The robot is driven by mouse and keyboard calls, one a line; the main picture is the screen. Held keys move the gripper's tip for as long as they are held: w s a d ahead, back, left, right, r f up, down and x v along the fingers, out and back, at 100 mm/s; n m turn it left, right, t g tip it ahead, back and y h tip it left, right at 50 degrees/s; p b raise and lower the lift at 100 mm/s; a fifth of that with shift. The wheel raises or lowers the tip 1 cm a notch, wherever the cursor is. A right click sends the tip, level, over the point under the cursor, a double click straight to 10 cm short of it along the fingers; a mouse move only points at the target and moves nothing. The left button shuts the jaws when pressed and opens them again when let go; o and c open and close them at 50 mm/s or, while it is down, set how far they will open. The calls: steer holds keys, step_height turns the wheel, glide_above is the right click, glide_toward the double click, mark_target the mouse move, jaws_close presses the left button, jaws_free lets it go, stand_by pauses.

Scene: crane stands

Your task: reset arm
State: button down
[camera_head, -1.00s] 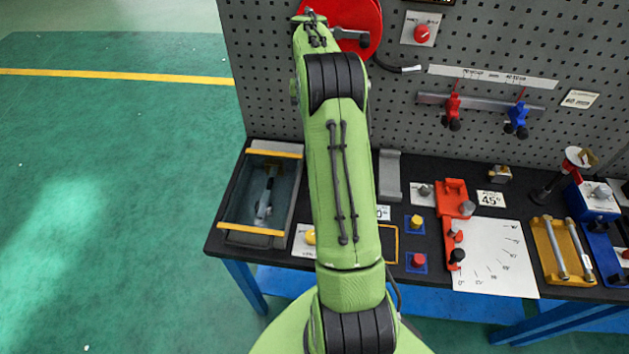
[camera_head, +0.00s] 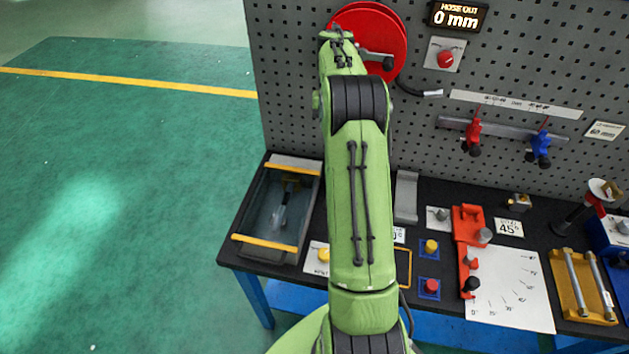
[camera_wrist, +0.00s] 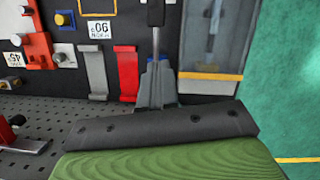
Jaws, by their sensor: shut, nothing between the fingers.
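My gripper (camera_wrist: 156,14) shows in the wrist view as thin fingers drawn together, with dark tips and a grey base with blue bits. It is empty. It points over the dark bench, between a red holder (camera_wrist: 127,74) and a tray with yellow bars (camera_wrist: 210,76). In the head view my green arm rises up the middle of the picture toward the pegboard, and the gripper is hidden there.
The bench carries a tray (camera_head: 240,252), a grey holder (camera_head: 406,197), a red fixture (camera_head: 467,224), a white angle sheet (camera_head: 512,290) and a yellow rack (camera_head: 568,277). Behind stands a pegboard with a red reel (camera_head: 396,40) and a "0 mm" display (camera_head: 458,17). Green floor (camera_head: 120,200) at left is clear.

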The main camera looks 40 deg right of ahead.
steer(key=s+a+r+n+t+h, duration=0.1)
steer(key=s+a+r+n+t, duration=0.1)
steer(key=a+r, duration=0.5)
steer(key=s+a+r+n+t+h, duration=0.1)
steer(key=s+a+r+n, duration=0.2)
steer(key=a, duration=0.5)
steer(key=s+a+f+n+t+b, duration=0.1)
steer(key=s+a+f+n+t, duration=0.1)
steer(key=s+a, duration=1)
steer(key=s+n+t, duration=0.1)
steer(key=s+t, duration=0.1)
steer(key=s, duration=0.1)
steer(key=shift+s+a+f+t+b, duration=0.2)
steer(key=shift+s+t+b, duration=0.1)
steer(key=shift+t+b, duration=0.1)
steer(key=shift+r, duration=0.1)
